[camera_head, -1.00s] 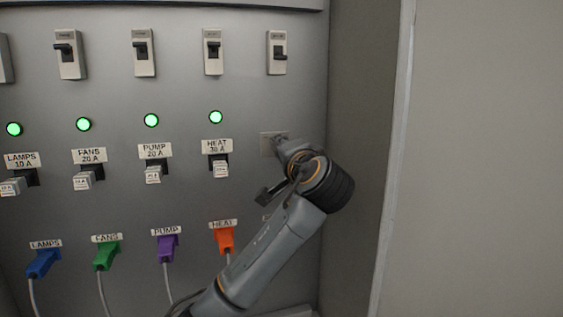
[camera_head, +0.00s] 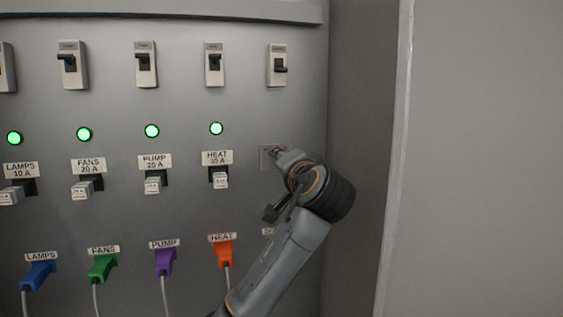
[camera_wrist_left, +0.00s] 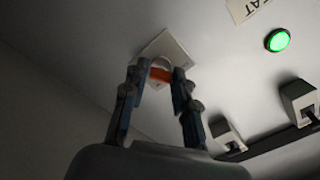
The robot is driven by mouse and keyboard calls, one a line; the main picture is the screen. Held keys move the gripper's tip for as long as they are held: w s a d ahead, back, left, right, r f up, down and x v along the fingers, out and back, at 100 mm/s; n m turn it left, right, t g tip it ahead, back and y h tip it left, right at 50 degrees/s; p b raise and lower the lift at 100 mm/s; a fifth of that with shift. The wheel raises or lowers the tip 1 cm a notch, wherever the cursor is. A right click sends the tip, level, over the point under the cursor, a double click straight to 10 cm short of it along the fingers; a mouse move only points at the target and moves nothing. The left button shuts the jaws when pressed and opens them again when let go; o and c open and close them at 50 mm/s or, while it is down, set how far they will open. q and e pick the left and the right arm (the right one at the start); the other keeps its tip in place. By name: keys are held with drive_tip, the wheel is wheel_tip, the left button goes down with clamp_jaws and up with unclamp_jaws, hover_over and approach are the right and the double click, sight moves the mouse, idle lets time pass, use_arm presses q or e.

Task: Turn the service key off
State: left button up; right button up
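The service key shows in the left wrist view as a small orange piece (camera_wrist_left: 160,75) in front of a pale round lock on a light square plate (camera_wrist_left: 174,46). My left gripper (camera_wrist_left: 161,76) has one finger on each side of the orange key, and the key fills the gap between the fingertips. In the head view my left gripper (camera_head: 276,157) is at the plate (camera_head: 266,152), below the rightmost switch, and hides the key. The key's turn angle is hard to tell. My right gripper is in neither view.
Left of the plate are the HEAT breaker plug (camera_head: 220,179) and a lit green lamp (camera_head: 216,128). An orange HEAT connector (camera_head: 224,254) with its cable hangs close to my forearm. A switch (camera_head: 278,66) sits above. The cabinet's side edge (camera_head: 400,150) stands to the right.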

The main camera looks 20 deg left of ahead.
use_arm(q)
drive_tip(key=shift+o, duration=1.2)
drive_tip(key=v, duration=1.2)
